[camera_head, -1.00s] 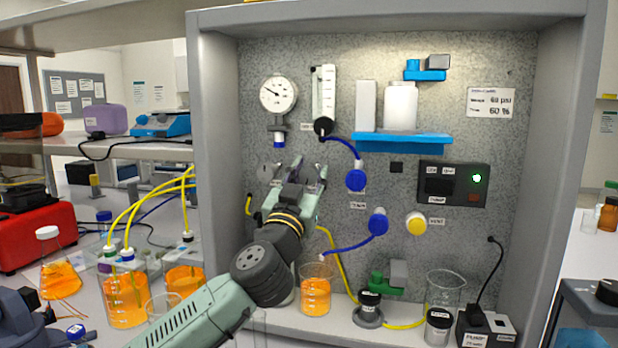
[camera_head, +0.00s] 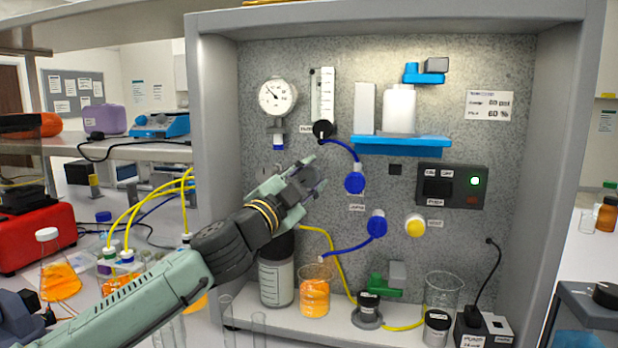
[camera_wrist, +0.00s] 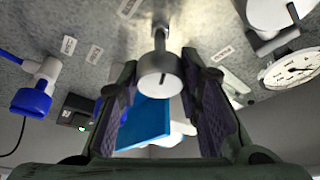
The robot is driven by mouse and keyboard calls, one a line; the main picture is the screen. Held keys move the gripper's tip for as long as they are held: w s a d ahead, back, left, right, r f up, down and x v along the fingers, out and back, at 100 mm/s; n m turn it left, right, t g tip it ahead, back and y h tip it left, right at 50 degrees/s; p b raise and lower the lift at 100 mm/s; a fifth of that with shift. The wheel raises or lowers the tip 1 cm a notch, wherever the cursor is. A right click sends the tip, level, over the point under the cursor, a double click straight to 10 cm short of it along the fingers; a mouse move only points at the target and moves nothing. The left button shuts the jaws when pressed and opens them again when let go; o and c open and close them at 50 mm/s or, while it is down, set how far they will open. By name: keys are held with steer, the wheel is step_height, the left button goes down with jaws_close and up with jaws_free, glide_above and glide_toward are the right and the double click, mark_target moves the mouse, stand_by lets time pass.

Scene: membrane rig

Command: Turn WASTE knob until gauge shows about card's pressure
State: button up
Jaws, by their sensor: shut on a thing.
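The white round gauge (camera_head: 277,97) is at the upper left of the panel; its needle points up and left, and its numbers are too small to read. It also shows at the right of the wrist view (camera_wrist: 292,68). The white card (camera_head: 489,105) is at the panel's upper right, its figures blurred. A grey round knob (camera_wrist: 160,75) with a dark pointer mark sits between my fingers in the wrist view; its label is not legible. My gripper (camera_head: 316,176) is shut on this knob and hides it in the head view.
A blue shelf (camera_head: 402,144) with a white bottle is right of my gripper. Blue valves (camera_head: 355,182) and a yellow knob (camera_head: 415,226) are to the right. A large bottle (camera_head: 276,275), an orange-filled beaker (camera_head: 314,292) and yellow tubing stand below.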

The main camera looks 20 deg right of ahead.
steer(key=shift+m, duration=0.4)
steer(key=o, duration=1.2)
steer(key=v, duration=1.2)
steer(key=shift+r, duration=0.1)
steer(key=shift+w, duration=0.1)
stand_by(1.9)
